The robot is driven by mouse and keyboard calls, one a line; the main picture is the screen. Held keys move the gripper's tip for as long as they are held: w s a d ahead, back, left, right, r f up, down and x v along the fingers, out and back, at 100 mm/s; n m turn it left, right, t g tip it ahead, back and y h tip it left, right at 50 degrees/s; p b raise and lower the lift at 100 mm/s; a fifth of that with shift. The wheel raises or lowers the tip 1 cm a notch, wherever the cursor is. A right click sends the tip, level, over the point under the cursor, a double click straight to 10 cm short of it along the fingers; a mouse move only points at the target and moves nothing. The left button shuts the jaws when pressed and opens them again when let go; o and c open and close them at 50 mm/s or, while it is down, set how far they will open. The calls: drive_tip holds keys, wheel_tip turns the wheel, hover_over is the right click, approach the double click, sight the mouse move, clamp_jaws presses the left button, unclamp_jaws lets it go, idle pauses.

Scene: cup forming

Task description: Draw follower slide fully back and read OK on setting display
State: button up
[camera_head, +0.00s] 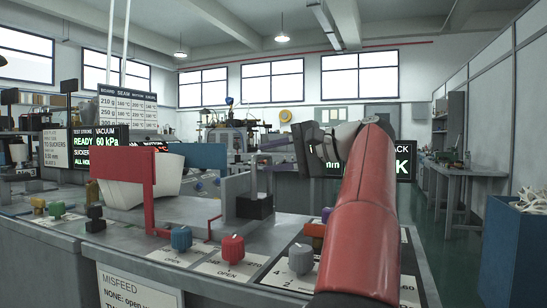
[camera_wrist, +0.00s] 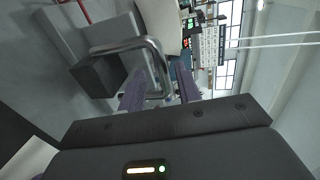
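The follower slide appears to be the grey upright bracket (camera_head: 238,190) with a black block (camera_head: 256,207) on the bench. In the wrist view its grey body (camera_wrist: 110,32), black block (camera_wrist: 98,76) and bent metal handle (camera_wrist: 150,48) are close. My gripper (camera_wrist: 160,92) has its two purple-grey fingers apart, with the handle's bar between them; firm contact on both sides does not show. In the head view my red arm reaches over the bench. The setting display (camera_head: 404,160) is partly hidden behind my arm; only "mm", "ACK" and a large "K" show.
Red (camera_head: 126,177) and blue (camera_head: 199,156) uprights and a white cup-like form (camera_head: 168,173) stand left of the bracket. Several coloured knobs, including a blue one (camera_head: 181,239) and a red one (camera_head: 233,248), line the bench front. A blue bin (camera_head: 512,250) stands at right.

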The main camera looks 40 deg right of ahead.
drive_tip(key=shift+s+r, duration=0.1)
drive_tip(key=p+v, duration=0.1)
drive_tip(key=v, duration=0.6)
drive_tip(key=shift+s, duration=0.25)
drive_tip(key=shift+d, duration=0.15)
